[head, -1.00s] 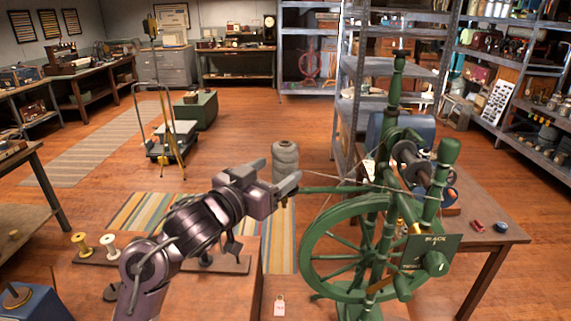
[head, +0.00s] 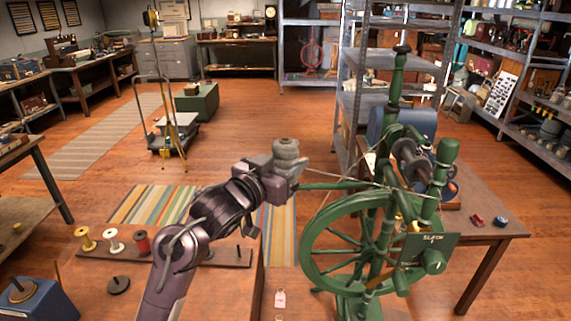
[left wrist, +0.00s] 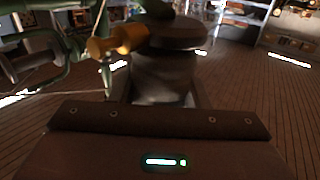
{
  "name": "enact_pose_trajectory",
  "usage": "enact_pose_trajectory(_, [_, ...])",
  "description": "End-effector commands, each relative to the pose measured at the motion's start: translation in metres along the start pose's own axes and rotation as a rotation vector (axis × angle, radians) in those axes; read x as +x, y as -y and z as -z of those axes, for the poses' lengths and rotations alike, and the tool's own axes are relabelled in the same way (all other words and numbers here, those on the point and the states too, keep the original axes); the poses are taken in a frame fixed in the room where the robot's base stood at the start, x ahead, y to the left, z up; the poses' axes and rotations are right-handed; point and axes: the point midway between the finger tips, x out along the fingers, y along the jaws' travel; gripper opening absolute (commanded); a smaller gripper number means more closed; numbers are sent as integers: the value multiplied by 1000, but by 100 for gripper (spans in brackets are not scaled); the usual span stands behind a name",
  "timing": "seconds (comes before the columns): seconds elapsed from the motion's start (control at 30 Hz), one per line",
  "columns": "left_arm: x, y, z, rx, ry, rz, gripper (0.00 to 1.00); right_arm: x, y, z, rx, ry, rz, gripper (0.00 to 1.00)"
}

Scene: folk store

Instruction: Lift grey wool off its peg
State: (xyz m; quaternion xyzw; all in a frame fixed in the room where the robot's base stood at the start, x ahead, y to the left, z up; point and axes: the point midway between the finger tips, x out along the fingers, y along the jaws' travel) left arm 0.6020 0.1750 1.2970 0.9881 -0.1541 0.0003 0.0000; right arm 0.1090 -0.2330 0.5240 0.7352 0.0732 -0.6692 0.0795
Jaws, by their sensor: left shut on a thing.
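The grey wool (head: 287,150) is a stacked grey spool held upright in my left gripper (head: 283,172), which is shut on its lower part. It is in the air left of the green spinning wheel (head: 352,243). In the left wrist view the grey wool (left wrist: 165,75) stands dark between the fingers, which hide its lower part. The peg rack (head: 222,258) lies on the table at lower left, well below the wool. A bare peg shows near its right end. My right gripper is not in view.
The rack also bears yellow (head: 85,240), white (head: 114,241) and red (head: 142,242) spools. The spinning wheel's frame and thread stand close right of my gripper. A wooden table (head: 500,235) is behind the wheel. Open floor lies beyond.

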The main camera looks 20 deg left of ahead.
Motion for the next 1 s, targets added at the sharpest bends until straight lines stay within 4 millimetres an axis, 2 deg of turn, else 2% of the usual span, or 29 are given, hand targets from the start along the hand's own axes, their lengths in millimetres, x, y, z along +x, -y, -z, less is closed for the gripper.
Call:
enact_pose_trajectory(0.27, [0,0,6,1,0,0,21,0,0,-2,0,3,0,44])
enact_pose_trajectory(0.47, [0,0,31,3,-5,1,21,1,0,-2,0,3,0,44])
enact_pose_trajectory(0.67, [0,0,73,5,-6,0,21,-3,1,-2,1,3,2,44])
enact_pose_trajectory(0.9, [0,0,140,4,-8,1,21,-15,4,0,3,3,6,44])
enact_pose_trajectory(1.0, [0,0,162,3,-5,1,21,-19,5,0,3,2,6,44])
